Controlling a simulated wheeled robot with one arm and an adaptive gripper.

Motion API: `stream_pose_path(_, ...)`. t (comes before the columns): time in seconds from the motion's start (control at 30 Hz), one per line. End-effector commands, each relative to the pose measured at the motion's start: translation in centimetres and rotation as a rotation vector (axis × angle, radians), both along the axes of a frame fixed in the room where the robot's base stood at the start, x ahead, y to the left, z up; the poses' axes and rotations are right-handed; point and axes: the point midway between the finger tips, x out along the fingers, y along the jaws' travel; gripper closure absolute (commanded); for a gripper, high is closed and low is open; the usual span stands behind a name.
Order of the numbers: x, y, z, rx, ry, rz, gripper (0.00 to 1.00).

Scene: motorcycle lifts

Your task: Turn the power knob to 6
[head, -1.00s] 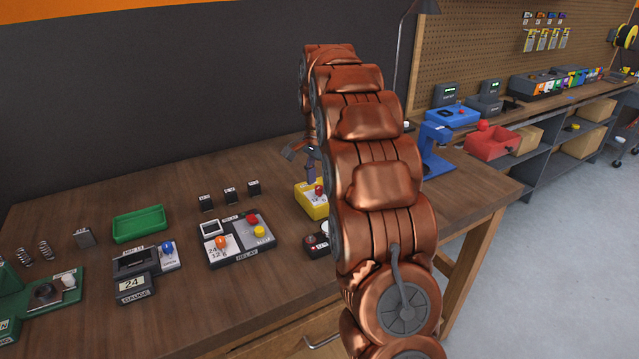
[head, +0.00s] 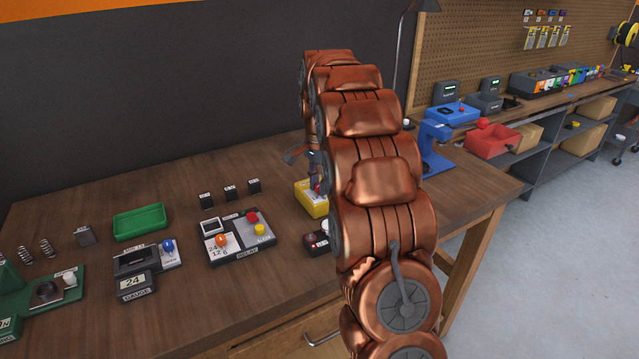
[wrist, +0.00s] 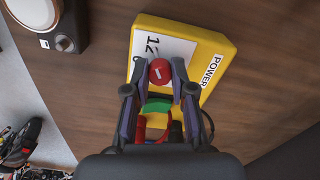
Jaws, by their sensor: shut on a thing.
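The yellow box (head: 309,203) marked POWER stands on the wooden workbench, partly hidden by my arm in the head view. In the wrist view the yellow box (wrist: 214,48) has a white panel with a printed 12 beside the red power knob (wrist: 161,71). My gripper (wrist: 160,77) is shut on the red knob, with one finger on each side. The knob has a small pale mark on top. A 6 on its scale cannot be seen. Green and red patches show between the fingers, too covered to identify.
A relay box (head: 238,238) with coloured knobs, a gauge (head: 134,285) and a green tray (head: 139,222) stand to the left. A small dark box (head: 316,242) is close in front of the yellow box. A blue stand (head: 434,150) is to the right, behind my arm.

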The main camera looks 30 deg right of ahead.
Motion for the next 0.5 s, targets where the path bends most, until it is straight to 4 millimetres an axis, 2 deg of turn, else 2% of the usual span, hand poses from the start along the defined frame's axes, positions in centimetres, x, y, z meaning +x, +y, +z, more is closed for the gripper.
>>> stream_pose_path(0.5, 0.04, -0.02, -0.12, -0.001, -0.001, 0.063, 1.0)
